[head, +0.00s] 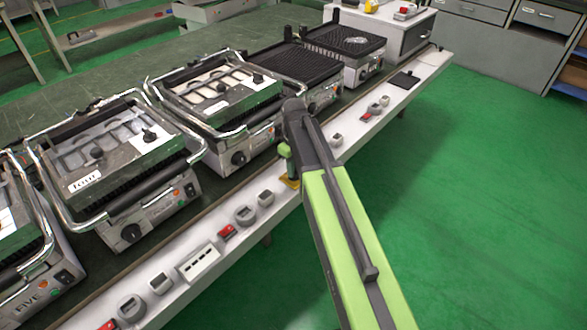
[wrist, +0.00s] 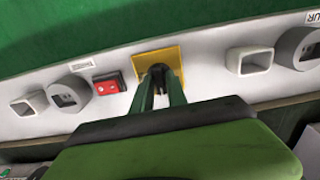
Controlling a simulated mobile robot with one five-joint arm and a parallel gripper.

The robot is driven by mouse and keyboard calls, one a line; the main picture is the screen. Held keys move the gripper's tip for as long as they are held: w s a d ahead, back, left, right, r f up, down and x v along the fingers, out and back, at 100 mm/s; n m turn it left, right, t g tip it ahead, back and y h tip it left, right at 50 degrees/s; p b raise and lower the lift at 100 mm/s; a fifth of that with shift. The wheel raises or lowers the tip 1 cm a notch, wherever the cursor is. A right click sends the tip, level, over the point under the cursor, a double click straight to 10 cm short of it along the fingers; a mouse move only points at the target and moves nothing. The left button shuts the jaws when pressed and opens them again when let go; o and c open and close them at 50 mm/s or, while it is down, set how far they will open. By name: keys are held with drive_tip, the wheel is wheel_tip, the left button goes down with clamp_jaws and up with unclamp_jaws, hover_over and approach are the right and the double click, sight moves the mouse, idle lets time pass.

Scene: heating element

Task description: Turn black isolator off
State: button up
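The black isolator (wrist: 159,72) shows as a small dark part at the yellow square plate (wrist: 172,54) on the white rail; most of it is hidden by my fingers. The yellow plate also shows in the head view (head: 291,184), partly covered by my arm. My gripper (wrist: 159,82) is right at the plate, its two green fingers apart, one on each side of the dark part. I cannot tell whether they touch it. In the head view my gripper (head: 286,166) points down at the rail.
A red switch (wrist: 109,83) and a grey round socket (wrist: 68,95) are left of the plate in the wrist view; a square grey socket (wrist: 249,60) is to its right. Several contact grills, one of them (head: 115,155) nearby, line the bench behind the rail. Green floor (head: 480,200) is clear at the right.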

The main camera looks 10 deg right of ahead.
drive_tip(key=o, duration=0.3)
wheel_tip(320, 180, up, 18)
drive_tip(key=p, duration=1.7)
drive_tip(key=shift+f, duration=0.25)
drive_tip(key=s+r+m+p, duration=0.1)
drive_tip(key=s+m, duration=0.1)
drive_tip(key=s, duration=0.3)
drive_tip(key=s+r+m+p, duration=0.1)
drive_tip(key=s+m, duration=0.2)
drive_tip(key=s, duration=0.2)
drive_tip(key=s+r+m+p, duration=0.1)
drive_tip(key=s+m, duration=0.1)
drive_tip(key=s, duration=0.2)
drive_tip(key=shift+s+p, duration=0.3)
drive_tip(key=shift+s, duration=0.1)
